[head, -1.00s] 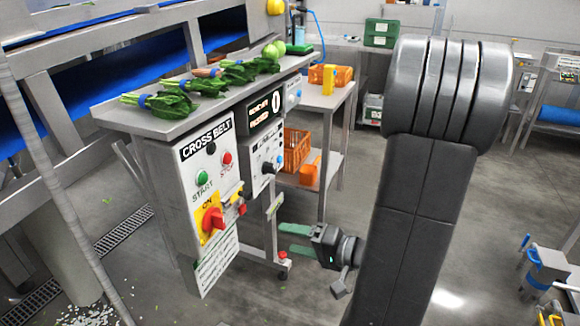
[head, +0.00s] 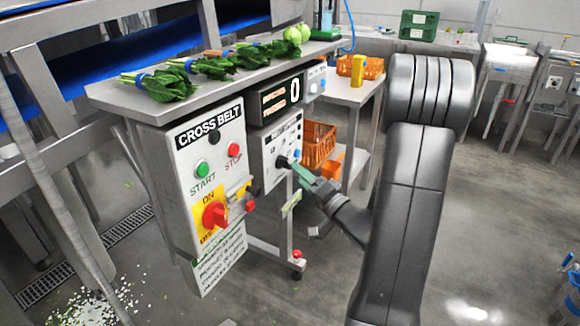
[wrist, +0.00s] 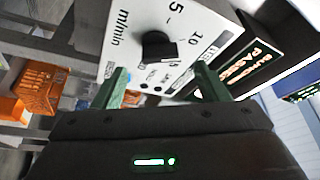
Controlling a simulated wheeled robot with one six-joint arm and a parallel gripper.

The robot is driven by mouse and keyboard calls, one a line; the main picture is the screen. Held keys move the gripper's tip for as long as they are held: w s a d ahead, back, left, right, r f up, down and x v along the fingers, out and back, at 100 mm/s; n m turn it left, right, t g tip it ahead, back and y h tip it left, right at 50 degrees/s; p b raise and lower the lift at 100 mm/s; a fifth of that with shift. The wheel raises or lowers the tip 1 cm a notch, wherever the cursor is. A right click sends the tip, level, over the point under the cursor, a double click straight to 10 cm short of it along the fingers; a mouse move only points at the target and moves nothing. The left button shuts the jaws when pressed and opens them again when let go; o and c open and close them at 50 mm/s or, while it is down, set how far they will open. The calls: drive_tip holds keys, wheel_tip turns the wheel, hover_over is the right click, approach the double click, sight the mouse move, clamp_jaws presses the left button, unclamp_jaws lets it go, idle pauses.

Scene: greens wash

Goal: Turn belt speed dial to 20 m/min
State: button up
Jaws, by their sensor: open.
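The belt speed dial is a black knob (wrist: 158,47) on a white panel (head: 272,148) marked m/min, with 5 and 10 readable in the wrist view; other numbers are partly hidden or too small. In the head view the dial (head: 283,161) sits at the tip of my gripper (head: 302,172). In the wrist view my gripper's two green fingers (wrist: 162,88) are spread apart, with the dial ahead between their tips. I cannot tell whether either finger touches it. Where the dial's pointer stands is unclear.
Left of the dial panel is the CROSS BELT box (head: 205,165) with START and STOP buttons and a red ON switch (head: 214,215). A counter display (head: 282,97) reads 0. Bunched greens (head: 215,66) lie on the shelf above. Orange crates (head: 318,146) stand behind.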

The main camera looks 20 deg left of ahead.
sight(284, 163)
drive_tip(key=x, duration=0.5)
drive_tip(key=shift+w+a+r, duration=0.1)
drive_tip(key=shift+w+a, duration=0.05)
drive_tip(key=shift+a, duration=0.15)
drive_tip(key=c, duration=1)
